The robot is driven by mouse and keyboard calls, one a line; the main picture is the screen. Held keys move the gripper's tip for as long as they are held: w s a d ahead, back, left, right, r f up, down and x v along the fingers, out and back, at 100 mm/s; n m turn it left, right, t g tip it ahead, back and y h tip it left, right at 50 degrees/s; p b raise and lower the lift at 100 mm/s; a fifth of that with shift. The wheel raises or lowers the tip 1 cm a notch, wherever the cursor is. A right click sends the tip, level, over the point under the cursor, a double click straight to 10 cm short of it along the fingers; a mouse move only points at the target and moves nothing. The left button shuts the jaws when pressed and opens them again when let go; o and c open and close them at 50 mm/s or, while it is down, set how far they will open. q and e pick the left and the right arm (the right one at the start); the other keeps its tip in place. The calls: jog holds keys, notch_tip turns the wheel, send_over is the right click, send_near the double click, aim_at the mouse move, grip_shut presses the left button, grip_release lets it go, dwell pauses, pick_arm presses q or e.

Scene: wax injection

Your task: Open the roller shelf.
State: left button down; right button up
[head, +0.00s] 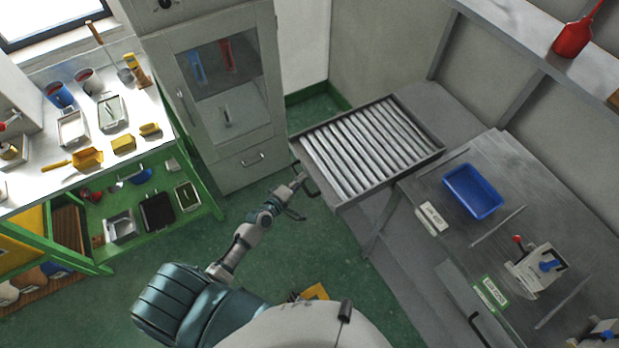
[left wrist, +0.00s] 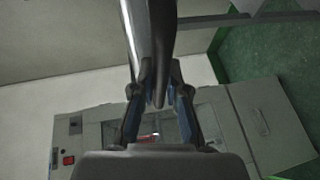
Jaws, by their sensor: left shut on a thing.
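The roller shelf (head: 340,205) is a grey frame with a row of shiny metal rollers, in the middle of the head view. A dark curved handle (head: 309,182) is on its left side. My left gripper (head: 299,184) reaches up to this handle and is shut on it. In the left wrist view the fingers of my left gripper (left wrist: 160,98) close around the dark handle bar (left wrist: 158,45). The fingers partly hide where the handle is gripped. My right gripper is not in view.
A grey cabinet (head: 240,165) stands behind and left of the shelf. A white-topped bench (head: 75,150) with tools is at the left. A grey worktable (head: 455,245) with a blue bin (head: 472,191) is at the right.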

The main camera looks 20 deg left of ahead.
pick_arm(q)
jog(key=shift+s+d+f, duration=0.2)
jog(key=shift+s+f, duration=0.1)
jog(key=shift+s, duration=0.05)
jog(key=shift+s+a, duration=0.2)
jog(key=c, duration=1.6)
grip_release()
jog(key=shift+s+a+r, duration=0.1)
jog(key=shift+s+a, duration=0.3)
jog(key=shift+a, duration=0.4)
jog(key=o, duration=0.4)
jog(key=shift+w+d, duration=0.1)
jog(key=shift+d, duration=0.05)
jog(key=shift+w+d, duration=0.15)
jog(key=shift+d, duration=0.05)
jog(key=v, duration=1.1)
jog(key=shift+s+d+r, duration=0.1)
jog(key=shift+s+r, duration=0.1)
jog(key=shift+s, duration=0.15)
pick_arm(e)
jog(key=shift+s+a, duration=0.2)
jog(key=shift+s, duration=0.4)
pick_arm(q)
jog(key=shift+a, duration=0.25)
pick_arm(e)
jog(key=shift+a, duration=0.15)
